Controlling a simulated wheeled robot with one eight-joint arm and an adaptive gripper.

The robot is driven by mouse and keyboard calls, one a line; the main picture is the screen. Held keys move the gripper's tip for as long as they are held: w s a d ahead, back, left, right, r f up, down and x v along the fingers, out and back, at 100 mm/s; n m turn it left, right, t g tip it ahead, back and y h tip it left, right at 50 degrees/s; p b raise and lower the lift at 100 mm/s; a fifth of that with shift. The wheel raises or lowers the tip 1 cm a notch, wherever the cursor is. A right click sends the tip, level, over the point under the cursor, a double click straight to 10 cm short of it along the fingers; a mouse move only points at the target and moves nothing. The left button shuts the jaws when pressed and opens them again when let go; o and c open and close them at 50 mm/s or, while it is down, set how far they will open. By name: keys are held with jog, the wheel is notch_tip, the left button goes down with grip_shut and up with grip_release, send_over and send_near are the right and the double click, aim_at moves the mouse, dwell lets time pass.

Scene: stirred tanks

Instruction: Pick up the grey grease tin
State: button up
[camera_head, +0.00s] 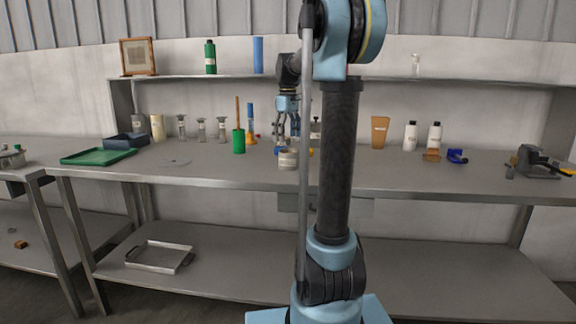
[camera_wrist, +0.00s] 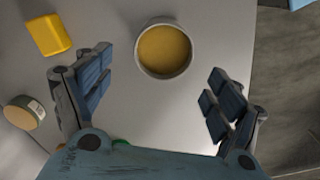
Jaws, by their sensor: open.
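A round grey tin (camera_wrist: 165,50), open at the top with a yellow-brown fill, stands on the bench in the wrist view. It lies ahead of my gripper (camera_wrist: 160,95), roughly centred between the fingers but beyond their tips. In the head view a small pale tin (camera_head: 288,159), likely the same one, stands near the bench's front, below my gripper (camera_head: 286,135). My gripper is open, with nothing between its fingers. A smaller round container (camera_wrist: 24,113) with a label and tan top is at the left of the wrist view.
A yellow block (camera_wrist: 48,35) lies left of the tin. A green cylinder (camera_head: 239,141) stands to the left in the head view. A green tray (camera_head: 98,157) lies further left. A shelf (camera_head: 210,77) runs above the bench. The bench's front (camera_head: 430,185) is clear at right.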

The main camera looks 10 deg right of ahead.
aim_at(289, 159)
jog(key=shift+s+f, duration=0.2)
jog(key=shift+f, duration=3.7)
jog(key=c, duration=1.2)
